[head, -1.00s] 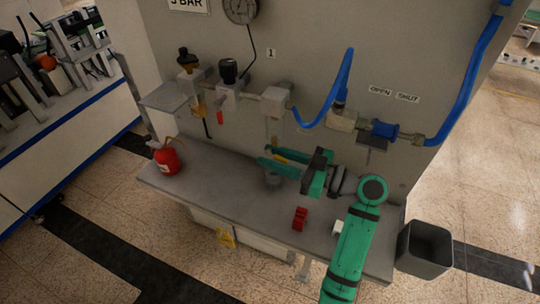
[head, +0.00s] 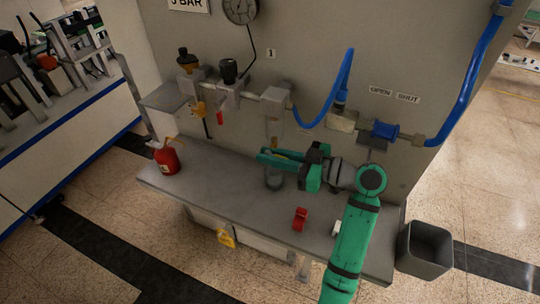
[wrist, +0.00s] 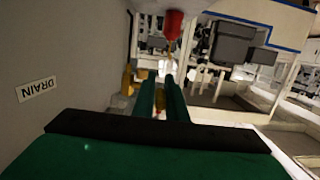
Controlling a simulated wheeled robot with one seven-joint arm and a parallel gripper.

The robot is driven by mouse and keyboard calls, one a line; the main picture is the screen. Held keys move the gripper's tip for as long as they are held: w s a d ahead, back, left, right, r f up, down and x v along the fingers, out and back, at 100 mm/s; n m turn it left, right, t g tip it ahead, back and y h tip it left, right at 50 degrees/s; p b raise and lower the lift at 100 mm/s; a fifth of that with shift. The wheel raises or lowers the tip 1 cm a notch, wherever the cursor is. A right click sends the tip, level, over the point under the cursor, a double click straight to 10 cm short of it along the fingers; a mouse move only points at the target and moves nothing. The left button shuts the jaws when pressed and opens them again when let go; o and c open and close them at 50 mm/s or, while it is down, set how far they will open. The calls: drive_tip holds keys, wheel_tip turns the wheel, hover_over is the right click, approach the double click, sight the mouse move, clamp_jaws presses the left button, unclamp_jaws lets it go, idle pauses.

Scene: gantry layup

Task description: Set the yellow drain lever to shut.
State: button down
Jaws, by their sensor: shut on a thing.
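My gripper (head: 264,155) is level in front of the grey panel, beneath the filter unit, with its green fingers close together. In the wrist view the fingers (wrist: 160,98) reach forward nearly side by side, with a small bit of the yellow drain lever (wrist: 160,104) between them. They are shut on it. In the head view only a little yellow of the lever (head: 275,142) shows above the fingers, under the clear bowl (head: 274,128). The lever's angle is mostly hidden. A DRAIN label (wrist: 38,90) appears upside down on the panel in the wrist view.
A clear jar (head: 274,180) stands on the bench (head: 215,185) below my gripper. A red can (head: 167,158) is at the left and a red object (head: 300,219) at the front. OPEN (head: 381,91) and SHUT (head: 408,98) labels are above the blue valve (head: 384,130).

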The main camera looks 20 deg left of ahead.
drive_tip(key=c, duration=1.8)
unclamp_jaws()
drive_tip(key=d, duration=0.3)
drive_tip(key=d+r, duration=0.1)
drive_tip(key=d, duration=0.6)
drive_tip(key=shift+s+d+r, duration=0.2)
drive_tip(key=shift+d+r, duration=0.1)
drive_tip(key=shift+d, duration=0.05)
